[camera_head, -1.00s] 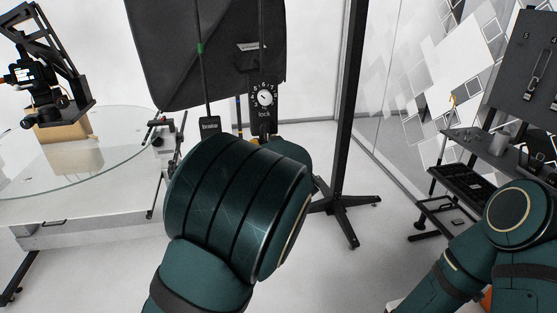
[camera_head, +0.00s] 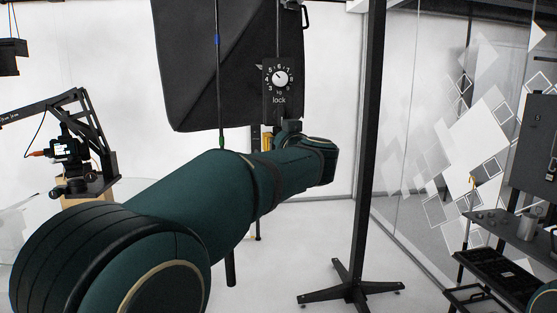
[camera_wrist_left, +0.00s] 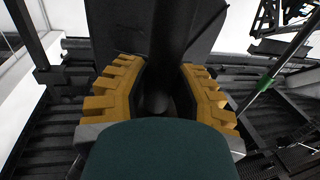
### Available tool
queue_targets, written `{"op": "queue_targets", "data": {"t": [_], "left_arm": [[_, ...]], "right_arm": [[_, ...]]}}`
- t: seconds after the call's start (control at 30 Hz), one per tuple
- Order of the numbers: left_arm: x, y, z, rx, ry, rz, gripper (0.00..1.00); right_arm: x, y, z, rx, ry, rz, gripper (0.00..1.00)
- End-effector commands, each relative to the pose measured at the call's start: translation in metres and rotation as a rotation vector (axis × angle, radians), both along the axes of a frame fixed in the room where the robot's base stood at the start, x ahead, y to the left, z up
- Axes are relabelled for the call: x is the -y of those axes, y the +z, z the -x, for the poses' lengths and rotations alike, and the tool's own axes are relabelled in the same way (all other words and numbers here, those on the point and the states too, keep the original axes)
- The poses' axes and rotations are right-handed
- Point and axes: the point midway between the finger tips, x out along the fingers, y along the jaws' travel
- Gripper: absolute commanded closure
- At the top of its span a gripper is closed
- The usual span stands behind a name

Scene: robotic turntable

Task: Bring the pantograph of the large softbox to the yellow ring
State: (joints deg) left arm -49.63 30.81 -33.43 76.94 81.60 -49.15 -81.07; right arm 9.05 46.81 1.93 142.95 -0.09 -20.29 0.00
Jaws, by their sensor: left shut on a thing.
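The large black softbox (camera_head: 200,70) hangs in the upper middle of the head view. Its thin vertical rod (camera_head: 218,75) carries a blue ring (camera_head: 217,40) and a green ring (camera_head: 221,139); a green ring (camera_wrist_left: 265,82) also shows in the left wrist view. I cannot make out a yellow ring for certain. A black lock panel with a white dial (camera_head: 280,78) hangs beside the rod. My left gripper (camera_wrist_left: 158,95) has its yellow-orange fingers closed around a black post (camera_wrist_left: 165,45) below the softbox. In the head view my forearm mostly hides the grip. My right gripper is out of view.
A black stand (camera_head: 365,150) with a splayed base (camera_head: 350,290) stands right of the softbox. A camera rig (camera_head: 75,150) stands over the glass turntable (camera_head: 30,197) at left. A workbench (camera_head: 510,235) lies at right. Floor between stand and bench looks clear.

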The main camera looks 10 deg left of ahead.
Motion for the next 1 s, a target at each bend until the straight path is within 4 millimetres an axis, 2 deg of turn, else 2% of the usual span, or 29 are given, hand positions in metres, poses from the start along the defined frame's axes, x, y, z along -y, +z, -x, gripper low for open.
{"op": "queue_targets", "data": {"t": [0.13,0.47,0.5,0.57,0.6,0.87,1.0], "left_arm": [[-0.0008,0.0071,0.0000,0.000,0.002,0.001,1.00],[-0.0005,0.0073,-0.0001,-0.001,0.001,0.000,1.00],[-0.0005,0.0072,-0.0001,-0.001,0.001,0.000,0.67],[-0.0004,0.0070,-0.0001,-0.001,0.001,0.000,0.46],[-0.0003,0.0069,-0.0002,-0.001,0.001,0.000,0.43],[0.0004,0.0065,0.0000,-0.001,0.000,0.000,0.43],[0.0042,0.0068,0.0068,-0.003,-0.001,0.001,0.43]], "right_arm": [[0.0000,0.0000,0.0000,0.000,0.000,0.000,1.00],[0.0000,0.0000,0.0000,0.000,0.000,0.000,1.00],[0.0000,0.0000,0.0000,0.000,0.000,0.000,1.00],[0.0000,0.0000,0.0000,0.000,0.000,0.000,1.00],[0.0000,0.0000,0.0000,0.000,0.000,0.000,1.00],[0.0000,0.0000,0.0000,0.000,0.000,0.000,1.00],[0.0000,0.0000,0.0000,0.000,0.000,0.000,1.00]]}}
